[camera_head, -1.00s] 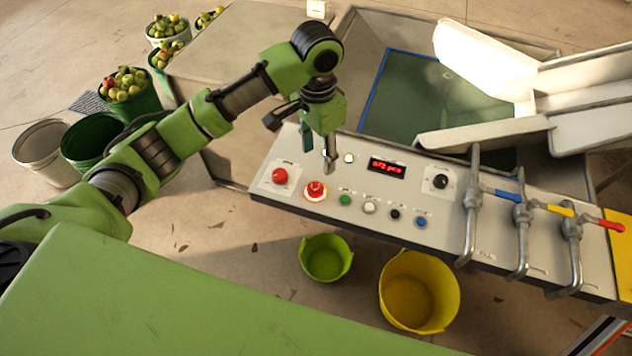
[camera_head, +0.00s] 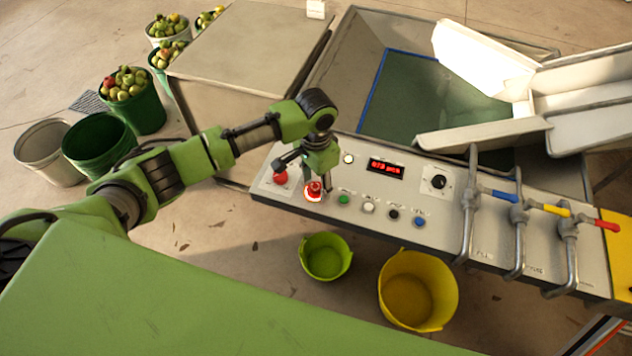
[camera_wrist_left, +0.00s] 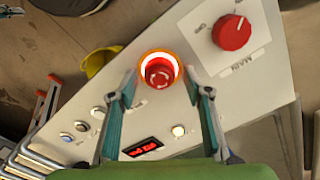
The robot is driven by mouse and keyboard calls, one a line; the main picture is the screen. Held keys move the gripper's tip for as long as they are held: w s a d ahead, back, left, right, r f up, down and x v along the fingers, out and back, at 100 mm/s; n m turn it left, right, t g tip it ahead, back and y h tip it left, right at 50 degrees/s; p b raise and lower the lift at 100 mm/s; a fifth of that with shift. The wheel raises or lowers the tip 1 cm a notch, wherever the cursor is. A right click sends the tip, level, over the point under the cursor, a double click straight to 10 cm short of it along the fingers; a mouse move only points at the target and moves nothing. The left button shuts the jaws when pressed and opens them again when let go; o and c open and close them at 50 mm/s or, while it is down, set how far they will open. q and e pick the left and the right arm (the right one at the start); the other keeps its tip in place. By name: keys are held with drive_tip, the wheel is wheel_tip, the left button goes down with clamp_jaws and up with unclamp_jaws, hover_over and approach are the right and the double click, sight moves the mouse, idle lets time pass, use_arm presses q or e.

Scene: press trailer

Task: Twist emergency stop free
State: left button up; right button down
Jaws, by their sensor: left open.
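The emergency stop is a red mushroom button with a lit ring (camera_head: 313,191) on the pale control panel (camera_head: 330,206). In the left wrist view the emergency stop (camera_wrist_left: 159,72) shows arrow marks on its cap and a glowing ring around it. My left gripper (camera_head: 307,180) is open, right over the button in the head view. In the left wrist view its two fingers (camera_wrist_left: 160,88) stand apart, one to each side of the button; I cannot tell whether they touch it. My right gripper is not in view.
A red rotary knob marked MAIN (camera_wrist_left: 231,32) sits close beside the emergency stop. Several small buttons, a red display (camera_head: 385,168), a black knob (camera_head: 438,182) and pipe valves (camera_head: 520,210) line the panel. Green (camera_head: 326,257) and yellow (camera_head: 418,290) buckets stand below it.

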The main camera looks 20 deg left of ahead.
use_arm(q)
drive_tip(key=shift+f, duration=0.15)
drive_tip(key=c, duration=1.1)
